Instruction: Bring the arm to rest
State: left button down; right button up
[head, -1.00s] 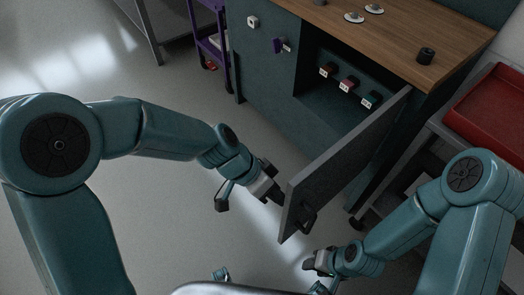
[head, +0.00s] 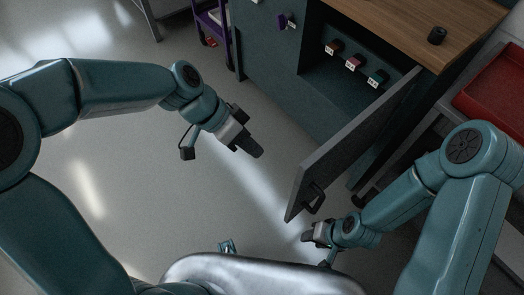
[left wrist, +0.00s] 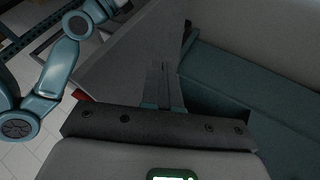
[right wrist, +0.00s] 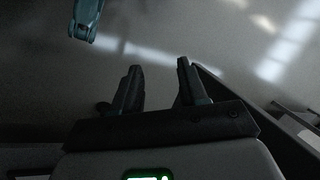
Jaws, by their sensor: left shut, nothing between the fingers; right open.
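My left gripper (head: 249,146) is shut and empty. It hangs over bare floor, left of the open cabinet door (head: 345,150) and apart from it. In the left wrist view its fingers (left wrist: 163,85) lie together, with a grey panel behind them. My right gripper (head: 311,238) is low, just below the door's black handle (head: 313,198). In the right wrist view its two fingers (right wrist: 158,88) stand apart with nothing between them.
A purple cart (head: 213,25) stands at the back. A red tray (head: 492,90) is at the right. Floor at left is clear.

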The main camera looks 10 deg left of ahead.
pick_arm(q)
jog(key=s+a+f+n+y, duration=0.1)
jog(key=s+a+f+n, duration=0.15)
jog(key=f, duration=0.65)
jog(key=s+a+f+n+y, duration=0.15)
jog(key=f+n, duration=0.25)
jog(key=f, duration=0.5)
jog(key=s+f+n, duration=0.5)
jog(key=s+f, duration=0.4)
jog(key=f, duration=0.1)
notch_tip(320, 180, up, 14)
jog(key=p, duration=1.3)
jog(key=shift+w+a+f+t+y, duration=0.2)
jog(key=shift+w+f+t+y, duration=0.1)
jog(key=shift+w+y, duration=0.15)
dwell(2.8)
